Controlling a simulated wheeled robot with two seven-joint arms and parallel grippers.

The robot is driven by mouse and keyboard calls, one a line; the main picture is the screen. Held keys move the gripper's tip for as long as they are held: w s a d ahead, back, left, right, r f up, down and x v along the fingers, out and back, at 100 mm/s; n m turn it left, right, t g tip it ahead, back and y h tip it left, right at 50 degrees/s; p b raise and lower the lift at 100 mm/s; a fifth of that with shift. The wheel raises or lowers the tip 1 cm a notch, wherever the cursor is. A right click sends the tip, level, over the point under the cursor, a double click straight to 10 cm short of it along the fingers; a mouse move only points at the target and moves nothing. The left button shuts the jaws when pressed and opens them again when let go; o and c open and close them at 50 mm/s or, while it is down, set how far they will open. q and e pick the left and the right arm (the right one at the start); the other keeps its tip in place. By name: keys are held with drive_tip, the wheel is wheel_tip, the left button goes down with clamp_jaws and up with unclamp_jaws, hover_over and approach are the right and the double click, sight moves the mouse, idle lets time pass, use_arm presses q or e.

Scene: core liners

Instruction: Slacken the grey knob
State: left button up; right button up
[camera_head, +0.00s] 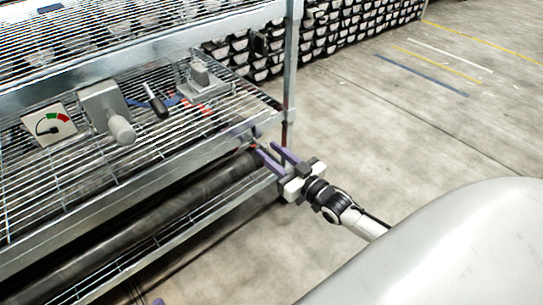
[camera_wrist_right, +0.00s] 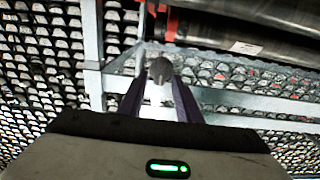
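A grey knob (camera_head: 121,130) sticks out from the front of a grey box (camera_head: 103,104) on the wire shelf, right of a dial gauge. My right gripper (camera_head: 268,151) is well to the right of it, beside the shelf's front right corner post. Its purple fingers are apart, with no held object visible. In the right wrist view, a grey rounded thing (camera_wrist_right: 160,70) shows between or beyond the fingertips; I cannot tell whether it is this knob or how far off it is. A purple tip (camera_head: 158,301) at the bottom edge may belong to my left gripper; its state is hidden.
The gauge (camera_head: 48,125), a black-handled lever (camera_head: 156,104) and another grey fixture (camera_head: 201,76) are on the wire shelf (camera_head: 75,170). A dark roller (camera_head: 140,215) lies below. The metal post (camera_head: 291,60) stands near my right gripper. Open floor (camera_head: 430,130) is to the right.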

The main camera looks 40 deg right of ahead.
drive_tip(key=shift+w, duration=0.1)
clamp_jaws()
